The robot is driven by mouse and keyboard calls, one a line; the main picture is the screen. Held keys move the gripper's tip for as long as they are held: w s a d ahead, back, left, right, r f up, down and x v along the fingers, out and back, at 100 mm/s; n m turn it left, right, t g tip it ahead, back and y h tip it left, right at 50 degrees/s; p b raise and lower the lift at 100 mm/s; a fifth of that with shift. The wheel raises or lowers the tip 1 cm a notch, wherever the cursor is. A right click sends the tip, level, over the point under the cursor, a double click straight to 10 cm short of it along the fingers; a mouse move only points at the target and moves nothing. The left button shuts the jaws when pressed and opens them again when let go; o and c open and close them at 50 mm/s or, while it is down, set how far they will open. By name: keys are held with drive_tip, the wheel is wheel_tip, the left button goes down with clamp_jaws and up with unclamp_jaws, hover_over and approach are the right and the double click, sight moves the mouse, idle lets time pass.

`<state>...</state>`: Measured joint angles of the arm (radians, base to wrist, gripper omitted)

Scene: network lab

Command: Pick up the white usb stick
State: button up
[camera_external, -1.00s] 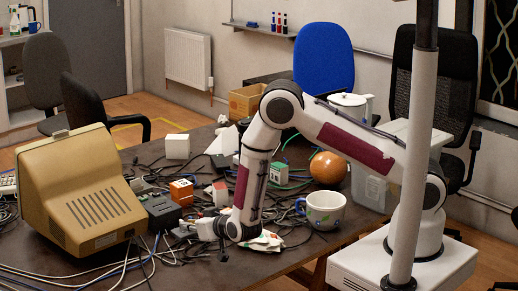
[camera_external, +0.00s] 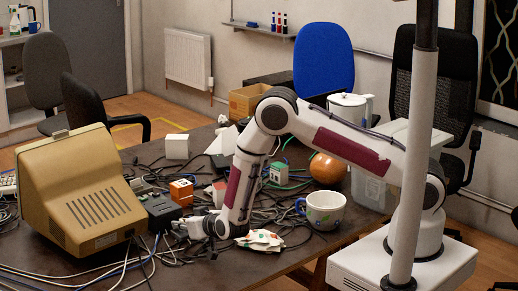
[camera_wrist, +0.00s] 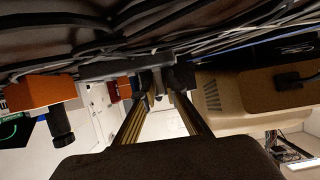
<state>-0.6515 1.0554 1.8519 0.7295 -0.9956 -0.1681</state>
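My gripper (camera_external: 192,229) is low over the left part of the cable-strewn table, to the right of the dark box. In the wrist view my gripper (camera_wrist: 161,84) reaches toward the cables with its two fingers apart. A small greyish shape shows between the fingertips, but I cannot tell what it is or whether they touch it. I cannot make out the white usb stick for certain in either view; cables and my gripper cover much of that area.
The dark box (camera_external: 160,211), an orange-and-white cube (camera_external: 181,192) and the beige monitor (camera_external: 80,190) stand close by on the left. A white packet (camera_external: 262,240) and a mug (camera_external: 322,210) are on the right. Cables (camera_external: 160,255) cover much of the table.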

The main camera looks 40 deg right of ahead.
sight(182, 220)
idle(0.4)
clamp_jaws()
drive_tip(key=shift+r, duration=0.1)
drive_tip(key=shift+r, duration=4.9)
